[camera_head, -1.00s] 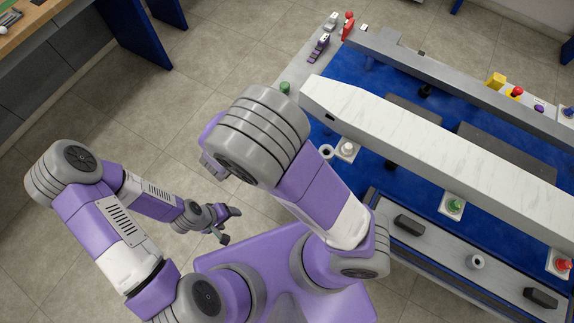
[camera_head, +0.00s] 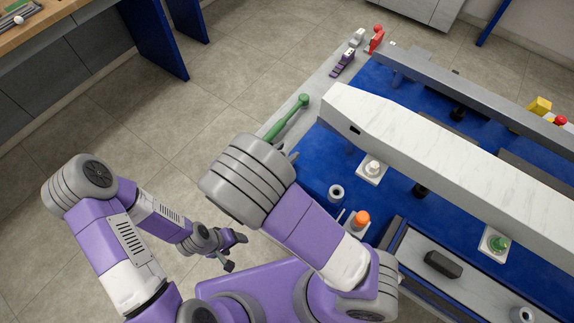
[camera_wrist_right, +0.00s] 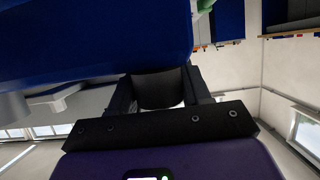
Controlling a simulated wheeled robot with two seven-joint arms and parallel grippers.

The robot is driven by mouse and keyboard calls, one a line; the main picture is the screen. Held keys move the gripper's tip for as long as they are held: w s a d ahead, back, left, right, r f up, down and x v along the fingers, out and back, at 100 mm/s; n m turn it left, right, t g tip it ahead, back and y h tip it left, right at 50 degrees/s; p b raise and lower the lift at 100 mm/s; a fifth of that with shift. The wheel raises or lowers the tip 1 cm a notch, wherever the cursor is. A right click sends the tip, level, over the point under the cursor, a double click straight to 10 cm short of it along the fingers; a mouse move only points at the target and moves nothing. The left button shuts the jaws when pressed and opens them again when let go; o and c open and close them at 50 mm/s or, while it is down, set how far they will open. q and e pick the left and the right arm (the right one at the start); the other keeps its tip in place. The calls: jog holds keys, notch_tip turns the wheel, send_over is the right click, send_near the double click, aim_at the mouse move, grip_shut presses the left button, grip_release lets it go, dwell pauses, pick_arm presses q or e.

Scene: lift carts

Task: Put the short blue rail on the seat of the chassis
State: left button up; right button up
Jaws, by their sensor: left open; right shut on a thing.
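My right gripper (camera_wrist_right: 160,90) is shut on a dark grip (camera_wrist_right: 158,88). A large plain blue body, apparently the short blue rail (camera_wrist_right: 95,40), lies just beyond the fingers and fills the upper left of the right wrist view. In the head view my own right arm hides the rail and most of that gripper. The chassis, a cart with a blue deck (camera_head: 318,178), stands at the right. My right wrist is at its near left end. My left gripper (camera_head: 236,252) is open and empty, away from the cart.
A long white beam (camera_head: 440,150) lies across the cart. Beside it are a white-topped post (camera_head: 373,167), a green knob (camera_head: 499,243) and an orange knob (camera_head: 362,217). A green lever (camera_head: 290,118) rises near my right wrist. Floor is clear left of the cart.

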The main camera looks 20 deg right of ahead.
notch_tip(320, 180, down, 4)
jog(key=shift+r+b, duration=0.1)
jog(key=shift+b, duration=0.7)
jog(key=o, duration=1.3)
jog(key=shift+s+a+r, duration=0.2)
jog(key=shift+a, duration=0.05)
jog(key=p+v, duration=0.3)
jog(key=v, duration=0.8)
jog(key=shift+s+a+p, duration=0.1)
jog(key=shift+s+p, duration=0.05)
jog(key=shift+p, duration=0.25)
